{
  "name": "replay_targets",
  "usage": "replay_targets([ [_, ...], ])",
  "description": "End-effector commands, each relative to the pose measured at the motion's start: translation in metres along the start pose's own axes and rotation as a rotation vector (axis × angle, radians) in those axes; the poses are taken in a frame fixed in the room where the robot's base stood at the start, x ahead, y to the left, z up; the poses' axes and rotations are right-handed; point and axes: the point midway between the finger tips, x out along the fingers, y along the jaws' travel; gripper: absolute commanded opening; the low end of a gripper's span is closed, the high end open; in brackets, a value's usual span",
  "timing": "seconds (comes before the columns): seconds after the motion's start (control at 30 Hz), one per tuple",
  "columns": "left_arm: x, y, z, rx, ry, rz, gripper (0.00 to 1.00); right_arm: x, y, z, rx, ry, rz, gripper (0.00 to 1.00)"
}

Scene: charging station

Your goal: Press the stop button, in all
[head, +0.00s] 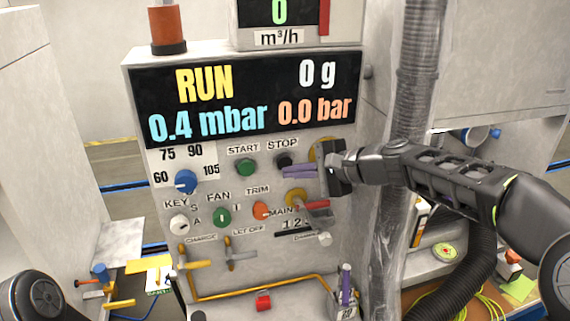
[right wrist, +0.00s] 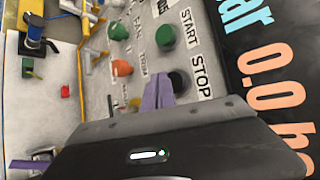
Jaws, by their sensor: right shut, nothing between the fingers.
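The black stop button (head: 284,159) sits on the light panel under the STOP label, right of the green start button (head: 245,167). My right gripper (head: 291,171) reaches in from the right with its purple fingers together and empty. Its fingertips are just below the stop button in the head view. In the right wrist view the fingers (right wrist: 159,92) point at the panel beside the stop button (right wrist: 179,80), which shows partly past them. I cannot tell whether they touch the panel. My left gripper is out of view; only a dark part of my left arm shows at lower left.
The display (head: 250,98) above reads RUN, 0.4 mbar, 0 g and 0.0 bar. Below are a blue knob (head: 185,181), a green fan knob (head: 222,217), an orange trim knob (head: 261,210) and a red-handled main valve (head: 314,204). A clear hose (head: 388,250) hangs right of the panel.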

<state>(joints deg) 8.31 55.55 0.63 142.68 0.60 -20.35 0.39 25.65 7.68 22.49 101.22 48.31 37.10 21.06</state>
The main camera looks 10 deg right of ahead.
Motion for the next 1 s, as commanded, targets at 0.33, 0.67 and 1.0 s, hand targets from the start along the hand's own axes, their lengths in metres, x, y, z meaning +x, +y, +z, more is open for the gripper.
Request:
replay_targets([
  [0.33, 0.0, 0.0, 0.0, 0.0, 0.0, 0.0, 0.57, 0.0, 0.0, 0.0, 0.0, 0.0, 0.0, 0.0],
  [0.67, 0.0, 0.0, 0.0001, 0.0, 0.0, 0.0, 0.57, 0.0, 0.0, 0.0, 0.0, 0.0, 0.0, 0.0],
  [1.0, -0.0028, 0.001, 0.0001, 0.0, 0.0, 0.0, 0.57, 0.0054, -0.0042, -0.003, 0.001, -0.002, 0.0, 0.0],
])
